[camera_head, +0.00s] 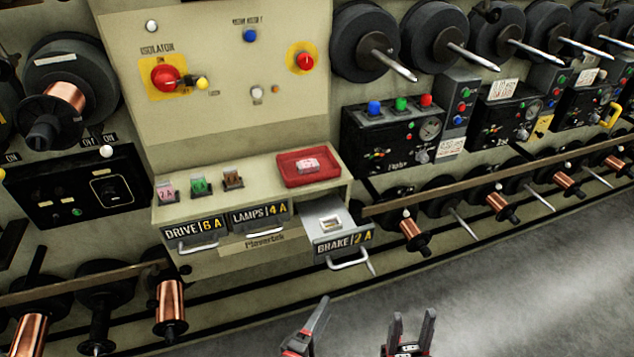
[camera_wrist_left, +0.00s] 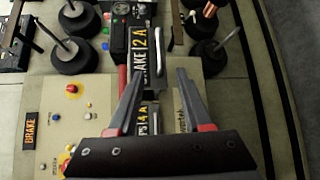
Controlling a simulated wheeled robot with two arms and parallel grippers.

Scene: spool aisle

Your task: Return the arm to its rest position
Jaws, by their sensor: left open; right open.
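My left gripper (camera_head: 308,328) is at the bottom of the head view, in front of and below the panel. Its two fingers (camera_wrist_left: 160,72) stand apart in the left wrist view with nothing between them. They point toward the drawer fronts, and I cannot tell the exact distance. My right gripper (camera_head: 412,318) is to the right of it, its fingers upright, open and empty. The BRAKE 2 A drawer (camera_head: 343,243) is pulled out, with a small pale piece (camera_head: 330,223) inside. It also shows in the left wrist view (camera_wrist_left: 139,52).
The DRIVE 6 A (camera_head: 194,232) and LAMPS 4 A (camera_head: 260,215) drawers are shut. Several small fuses and a red tray (camera_head: 290,180) with a pink piece sit on the ledge above. Spools and spindles line both sides. Grey floor (camera_head: 520,290) is clear at lower right.

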